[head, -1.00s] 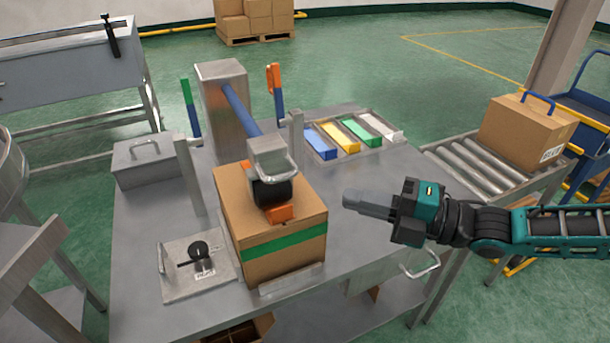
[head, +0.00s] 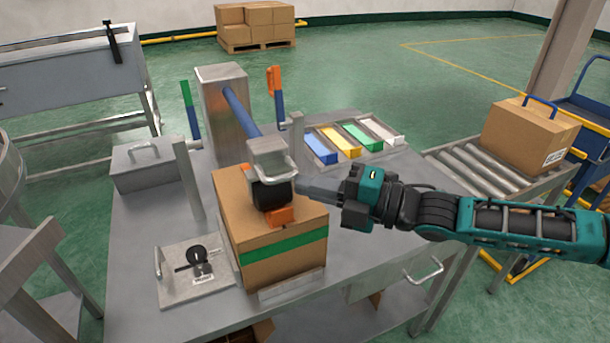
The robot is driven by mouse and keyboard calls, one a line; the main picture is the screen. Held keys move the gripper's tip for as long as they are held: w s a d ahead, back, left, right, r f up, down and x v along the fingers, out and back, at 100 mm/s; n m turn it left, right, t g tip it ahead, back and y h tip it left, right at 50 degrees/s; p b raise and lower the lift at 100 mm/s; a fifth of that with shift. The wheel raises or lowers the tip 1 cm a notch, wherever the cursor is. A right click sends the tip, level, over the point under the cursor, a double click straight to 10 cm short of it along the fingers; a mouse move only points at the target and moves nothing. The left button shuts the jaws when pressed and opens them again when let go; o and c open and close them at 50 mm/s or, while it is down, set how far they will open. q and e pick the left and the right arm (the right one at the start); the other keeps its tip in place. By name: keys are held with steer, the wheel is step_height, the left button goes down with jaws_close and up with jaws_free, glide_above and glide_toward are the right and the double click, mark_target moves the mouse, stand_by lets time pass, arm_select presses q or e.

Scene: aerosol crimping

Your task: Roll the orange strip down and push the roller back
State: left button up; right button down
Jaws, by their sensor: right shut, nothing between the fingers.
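The orange strip (head: 281,216) shows on the top of a cardboard box (head: 270,265), below the black roller (head: 271,195). The roller sits under a grey head with a metal handle (head: 277,170), at the end of a blue arm (head: 241,109) from a grey post. The strip's far part is hidden by the roller. A green band runs across the box's front side. My right gripper (head: 301,188) is shut and empty, its fingertips beside the roller head's right side; I cannot tell whether they touch. My left gripper is not in view.
Blue, yellow, green and white blocks lie in a tray (head: 402,143) at the back right. A plate with a black knob (head: 196,255) lies left of the box. A lidded metal box (head: 144,160) stands at the left. Another carton (head: 528,140) sits on the roller conveyor.

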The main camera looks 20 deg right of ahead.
mark_target(282, 172)
steer(key=shift+w, duration=1.4)
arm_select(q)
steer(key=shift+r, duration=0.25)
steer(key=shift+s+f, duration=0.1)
arm_select(e)
steer(key=shift+w, duration=0.1)
